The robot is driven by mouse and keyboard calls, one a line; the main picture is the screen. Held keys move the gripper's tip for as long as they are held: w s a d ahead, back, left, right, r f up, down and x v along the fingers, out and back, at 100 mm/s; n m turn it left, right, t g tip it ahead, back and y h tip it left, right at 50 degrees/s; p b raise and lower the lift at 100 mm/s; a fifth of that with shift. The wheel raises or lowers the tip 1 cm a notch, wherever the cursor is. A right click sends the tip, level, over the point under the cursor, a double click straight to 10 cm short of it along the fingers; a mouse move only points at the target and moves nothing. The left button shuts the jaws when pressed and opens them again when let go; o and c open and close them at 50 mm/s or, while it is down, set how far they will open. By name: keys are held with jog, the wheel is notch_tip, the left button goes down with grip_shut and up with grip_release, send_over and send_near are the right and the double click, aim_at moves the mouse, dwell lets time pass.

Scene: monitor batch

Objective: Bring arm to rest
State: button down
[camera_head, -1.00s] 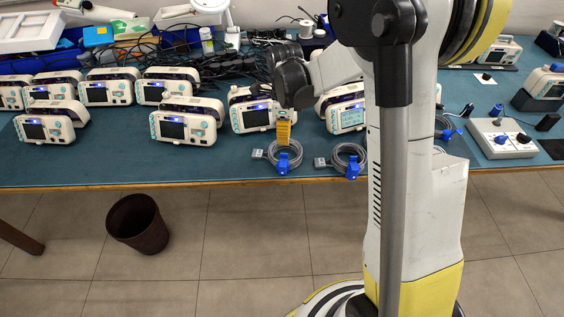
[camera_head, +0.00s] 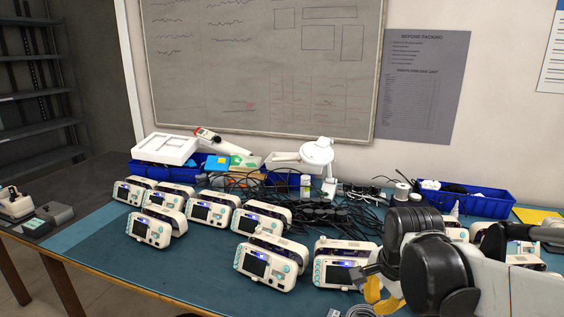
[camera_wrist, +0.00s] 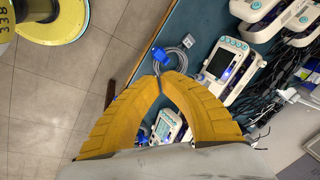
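My gripper (camera_head: 380,297) is low at the right of the head view, beside the front of a white monitor (camera_head: 338,272). Its yellow fingers are partly hidden by my dark wrist joint. In the wrist view the two curved fingers of my gripper (camera_wrist: 160,76) come together at the tips, with nothing seen between them. A coiled grey cable with a blue connector (camera_wrist: 172,57) lies on the blue table just past the tips. A monitor (camera_wrist: 222,64) is to the right of it, and another monitor (camera_wrist: 167,124) shows through the gap between the fingers.
Several white monitors stand on the blue table (camera_head: 110,240). Behind them are black cables (camera_head: 330,212), a white lamp (camera_head: 316,155) and blue bins (camera_head: 465,200). A whiteboard (camera_head: 255,65) hangs on the wall. Bare tiled floor (camera_wrist: 60,85) lies beyond the table edge.

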jog(key=s+a+r+n+t, duration=0.1)
jog(key=s+r+n+t, duration=0.2)
jog(key=s+n, duration=0.8)
jog(key=shift+s+a+n+t, duration=0.3)
jog(key=shift+a+n+t, duration=0.15)
jog(key=shift+n, duration=0.45)
